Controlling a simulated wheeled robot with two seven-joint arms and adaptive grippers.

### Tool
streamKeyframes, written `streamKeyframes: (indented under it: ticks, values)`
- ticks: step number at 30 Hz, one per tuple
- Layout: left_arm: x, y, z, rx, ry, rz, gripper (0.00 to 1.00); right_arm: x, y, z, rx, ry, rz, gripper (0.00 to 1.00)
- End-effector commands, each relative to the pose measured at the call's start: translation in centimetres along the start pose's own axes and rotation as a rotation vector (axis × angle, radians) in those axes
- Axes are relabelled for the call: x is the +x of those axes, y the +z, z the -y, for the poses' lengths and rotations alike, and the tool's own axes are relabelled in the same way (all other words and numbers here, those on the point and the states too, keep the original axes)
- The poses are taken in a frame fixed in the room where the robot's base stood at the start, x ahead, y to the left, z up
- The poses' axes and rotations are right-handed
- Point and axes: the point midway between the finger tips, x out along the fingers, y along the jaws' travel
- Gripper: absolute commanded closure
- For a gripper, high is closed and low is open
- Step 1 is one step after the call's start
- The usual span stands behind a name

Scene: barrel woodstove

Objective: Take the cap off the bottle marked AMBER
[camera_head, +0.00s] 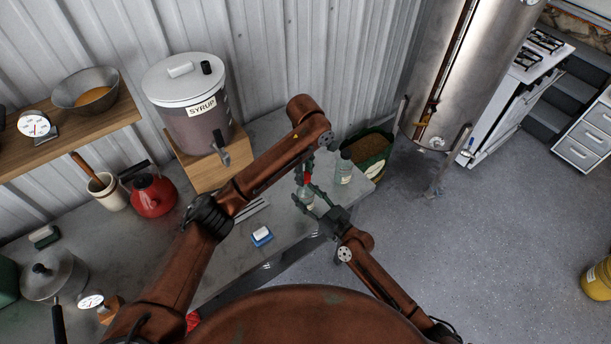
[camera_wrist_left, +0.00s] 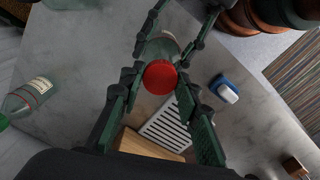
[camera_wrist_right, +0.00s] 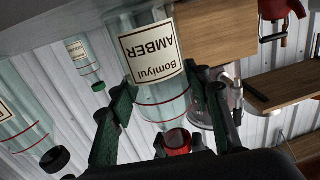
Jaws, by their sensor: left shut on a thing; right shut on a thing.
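The clear bottle marked AMBER (camera_wrist_right: 148,50) fills the middle of the right wrist view, its label upside down there. Its red cap (camera_wrist_right: 178,142) is at the neck end. In the head view the bottle (camera_head: 306,197) stands near the right end of the grey counter. My right gripper (camera_head: 319,200) is shut on the bottle's body from the front right. My left gripper (camera_wrist_left: 158,82) is over the bottle and shut on the red cap, seen from above in the left wrist view. Whether the cap is seated or loose on the neck, I cannot tell.
A second clear bottle (camera_head: 344,168) stands close to the right; a green-capped one shows in the left wrist view (camera_wrist_left: 32,95). A blue-and-white block (camera_head: 262,236) lies on the counter (camera_head: 225,262). A syrup dispenser (camera_head: 190,120) and red kettle (camera_head: 153,195) stand left.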

Motion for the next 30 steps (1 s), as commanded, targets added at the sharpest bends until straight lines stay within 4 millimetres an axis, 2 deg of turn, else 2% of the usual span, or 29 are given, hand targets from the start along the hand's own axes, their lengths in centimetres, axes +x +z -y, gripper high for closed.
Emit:
streamKeyframes:
  ticks: [16, 25, 30]
  values:
    - [-0.7, 0.2, 0.1, 0.004, -0.003, 0.003, 0.99, 0.0, 0.2, 0.0, 0.001, -0.001, 0.004, 1.00]
    - [-4.0, 0.1, 0.0, 0.004, -0.001, 0.001, 0.99, 0.0, 0.2, 0.0, 0.001, -0.001, 0.003, 1.00]
    - [-4.6, 0.2, 0.1, 0.004, -0.004, 0.004, 0.99, 0.0, 0.2, 0.0, 0.001, -0.001, 0.003, 1.00]
